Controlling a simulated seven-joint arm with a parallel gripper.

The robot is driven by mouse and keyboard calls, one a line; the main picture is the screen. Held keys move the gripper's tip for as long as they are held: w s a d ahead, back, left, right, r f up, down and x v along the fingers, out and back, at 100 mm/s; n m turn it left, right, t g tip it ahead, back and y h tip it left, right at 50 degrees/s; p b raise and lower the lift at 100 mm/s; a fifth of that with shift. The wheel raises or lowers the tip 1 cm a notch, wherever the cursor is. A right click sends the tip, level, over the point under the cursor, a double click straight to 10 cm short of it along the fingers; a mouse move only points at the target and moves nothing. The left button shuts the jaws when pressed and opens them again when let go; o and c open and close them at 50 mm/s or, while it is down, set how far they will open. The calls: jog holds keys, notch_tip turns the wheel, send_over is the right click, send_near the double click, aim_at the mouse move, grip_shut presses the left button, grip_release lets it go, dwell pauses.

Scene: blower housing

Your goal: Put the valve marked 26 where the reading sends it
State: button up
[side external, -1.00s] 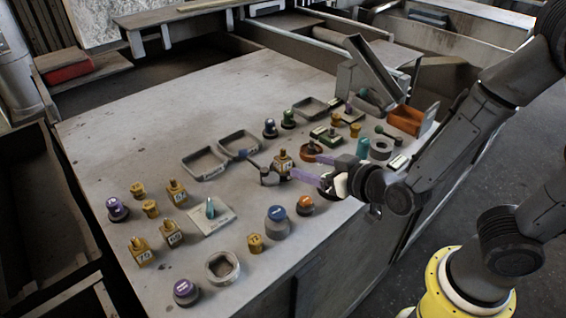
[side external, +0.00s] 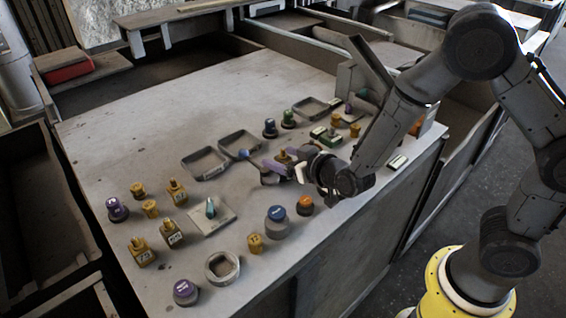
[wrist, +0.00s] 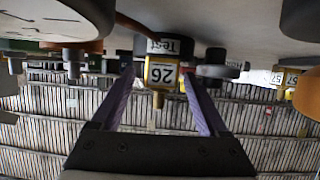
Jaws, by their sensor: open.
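The valve marked 26 (wrist: 161,75) is a brass-coloured body with a white label and a stem; it appears upside down in the wrist view. It stands between the two purple fingers of my gripper (wrist: 158,80), with a visible gap on each side. A dark round piece labelled "Test" (wrist: 165,46) shows right beside its base; I cannot tell whether they touch. In the side view the valve (side external: 282,155) is mostly hidden by my open gripper (side external: 272,166), which is low over the table.
Two grey trays (side external: 183,160) lie behind my gripper. More brass valves (side external: 143,256) and purple knobs (side external: 186,291) stand at left and front. A blue-topped knob (side external: 277,215) and an orange-topped knob (side external: 305,204) are near the front edge. The back left of the table (side external: 150,120) is clear.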

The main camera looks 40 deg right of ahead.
jog(key=shift+c, duration=0.3)
grip_shut()
jog(key=shift+r, duration=0.2)
